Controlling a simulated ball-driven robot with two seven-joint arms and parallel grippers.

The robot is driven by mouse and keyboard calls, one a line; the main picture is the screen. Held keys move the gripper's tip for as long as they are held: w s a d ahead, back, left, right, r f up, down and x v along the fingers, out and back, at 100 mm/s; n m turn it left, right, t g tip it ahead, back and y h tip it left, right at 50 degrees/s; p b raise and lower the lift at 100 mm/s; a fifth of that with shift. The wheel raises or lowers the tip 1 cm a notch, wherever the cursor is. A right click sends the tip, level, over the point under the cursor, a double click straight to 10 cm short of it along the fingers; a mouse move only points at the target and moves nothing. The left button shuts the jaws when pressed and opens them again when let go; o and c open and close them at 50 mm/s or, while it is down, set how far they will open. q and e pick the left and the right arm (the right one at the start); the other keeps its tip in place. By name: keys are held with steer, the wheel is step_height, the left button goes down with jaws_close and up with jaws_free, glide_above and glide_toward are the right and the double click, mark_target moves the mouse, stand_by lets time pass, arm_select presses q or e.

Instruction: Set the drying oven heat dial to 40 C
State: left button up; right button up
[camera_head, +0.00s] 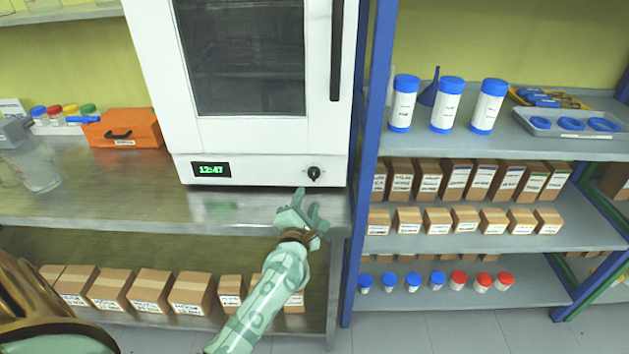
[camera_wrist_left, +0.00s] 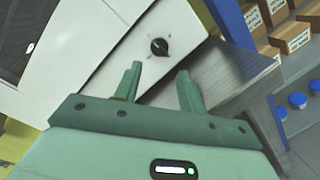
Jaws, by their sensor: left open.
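The white drying oven (camera_head: 250,137) stands on a metal shelf, its dark window door closed. Its black heat dial (camera_head: 314,173) is at the lower right of the front panel, with a green display (camera_head: 211,170) reading 12:47 at the lower left. My left gripper (camera_head: 308,201) is open and empty, just below and in front of the dial. In the left wrist view the dial (camera_wrist_left: 159,47) lies beyond the two open fingertips (camera_wrist_left: 158,70), not between them. Small marks ring the dial, but the temperature it points to is too small to read. My right gripper is not in view.
The metal shelf (camera_head: 100,190) has clear room left of my gripper. An orange case (camera_head: 125,130) and a glass vessel (camera_head: 38,170) stand left of the oven. A blue rack post (camera_head: 364,150) rises close to the right. Cardboard boxes (camera_head: 150,288) line the shelf below.

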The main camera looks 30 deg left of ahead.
mark_target(313, 177)
arm_select(q)
steer(key=b+x, duration=0.2)
steer(key=x, duration=0.7)
steer(key=shift+w+a+f, duration=0.15)
steer(key=shift+w+a, duration=0.05)
steer(key=shift+w, duration=0.1)
steer(key=shift+c, duration=0.2)
steer(key=c, duration=0.6)
